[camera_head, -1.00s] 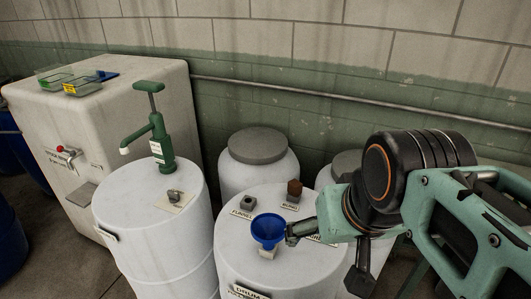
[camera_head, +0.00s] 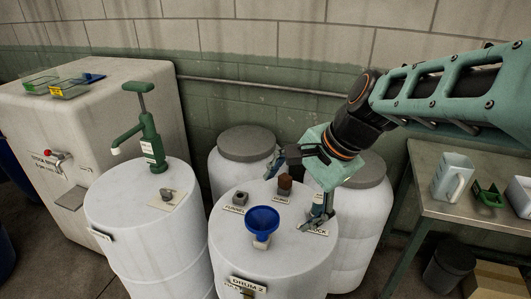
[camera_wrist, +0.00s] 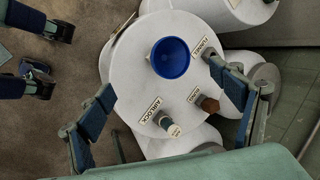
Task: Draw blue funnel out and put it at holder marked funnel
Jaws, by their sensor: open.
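The blue funnel (camera_head: 262,220) stands upright near the front of the white drum's top, above a small pale fitting. In the wrist view its round mouth (camera_wrist: 170,57) shows between my finger lines. My gripper (camera_head: 291,200) is open and empty above the drum, its fingers spread and not touching the funnel. It also shows in the wrist view (camera_wrist: 159,79). The grey holder block (camera_head: 240,199) stands behind and left of the funnel, with a FUNNEL label (camera_head: 234,210) before it. That label (camera_wrist: 203,46) is beside my right finger in the wrist view, where the block seems hidden.
A brown bung (camera_head: 284,183) stands behind the funnel. The airlock spot (camera_head: 316,230) is at the right, partly covered by a finger; its capped piece (camera_wrist: 171,127) shows in the wrist view. A drum with a green pump (camera_head: 150,140) is left. A table (camera_head: 440,211) stands right.

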